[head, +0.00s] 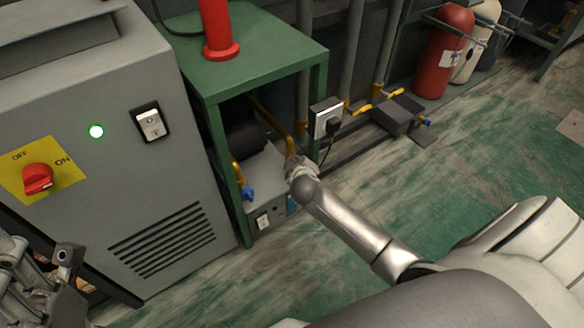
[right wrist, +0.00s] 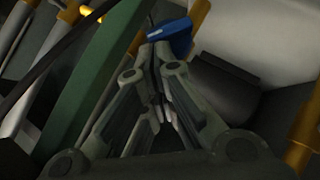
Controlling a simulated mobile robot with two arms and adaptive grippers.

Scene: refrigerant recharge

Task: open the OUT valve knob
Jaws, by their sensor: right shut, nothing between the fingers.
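A blue knob (head: 248,193) sits on a brass fitting at the front left of a grey unit under the green bench. A blue knob (right wrist: 170,37) also shows in the right wrist view, just beyond my fingertips; whether they touch it I cannot tell. My right gripper (head: 298,168) is at the bench's open right side, above the grey unit, mostly foreshortened. In the wrist view the right gripper (right wrist: 152,52) is shut and empty. My left gripper (head: 45,265) is partly in view at the lower left, and its jaw state is unclear. No OUT label is readable.
The green bench (head: 270,65) carries a red cylinder (head: 215,25). Its green post (right wrist: 95,85) stands close left of my right fingers. A grey cabinet (head: 160,200) with a red switch (head: 38,178) stands left. A plugged socket (head: 326,118) is behind my right arm. Floor lies open at right.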

